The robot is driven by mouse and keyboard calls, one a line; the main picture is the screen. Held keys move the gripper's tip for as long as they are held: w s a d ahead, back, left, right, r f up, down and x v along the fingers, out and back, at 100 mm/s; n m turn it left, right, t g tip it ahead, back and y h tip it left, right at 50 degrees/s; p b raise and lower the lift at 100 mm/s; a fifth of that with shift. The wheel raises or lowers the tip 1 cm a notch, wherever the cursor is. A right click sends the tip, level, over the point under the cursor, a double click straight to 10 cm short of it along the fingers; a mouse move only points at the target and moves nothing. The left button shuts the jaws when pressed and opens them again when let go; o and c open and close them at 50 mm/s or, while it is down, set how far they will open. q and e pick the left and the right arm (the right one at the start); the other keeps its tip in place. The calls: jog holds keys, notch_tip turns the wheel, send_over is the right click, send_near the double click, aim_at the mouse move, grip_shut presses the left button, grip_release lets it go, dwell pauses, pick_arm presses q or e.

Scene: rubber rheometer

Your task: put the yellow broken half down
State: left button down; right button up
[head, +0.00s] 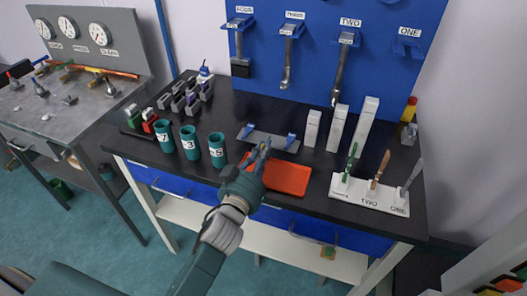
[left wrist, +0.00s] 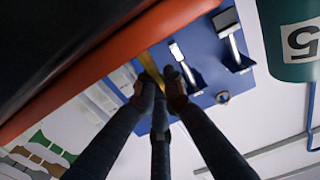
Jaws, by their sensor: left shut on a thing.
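My left gripper (head: 260,156) is over the left part of the orange tray (head: 290,183) on the black bench, reaching in from the front. In the left wrist view its fingers (left wrist: 162,88) are closed together on the yellow broken half (left wrist: 124,78), of which only a thin yellow part shows by the fingertips. The orange tray's rim (left wrist: 110,55) runs diagonally close by the fingertips. Whether the yellow half touches the tray cannot be told. My right gripper is in neither view.
Green cups (head: 217,150) stand left of the tray. A metal plate with blue supports (head: 268,138) lies behind it. White upright blocks (head: 337,127) stand right of that. A white rack (head: 368,194) with colored pieces is at the right. Tools hang on the blue board (head: 320,55).

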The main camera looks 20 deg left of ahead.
pick_arm(q)
jog(key=shift+f, duration=0.1)
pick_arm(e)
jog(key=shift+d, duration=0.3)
pick_arm(q)
jog(key=shift+f, duration=0.1)
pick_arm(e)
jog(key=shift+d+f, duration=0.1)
pick_arm(q)
jog(key=shift+f, duration=0.15)
jog(key=c, duration=1.9)
grip_release()
jog(key=shift+o, duration=0.2)
jog(key=shift+r, duration=0.25)
jog(key=s+b, duration=0.2)
jog(key=s, duration=1)
jog(key=shift+a, duration=0.15)
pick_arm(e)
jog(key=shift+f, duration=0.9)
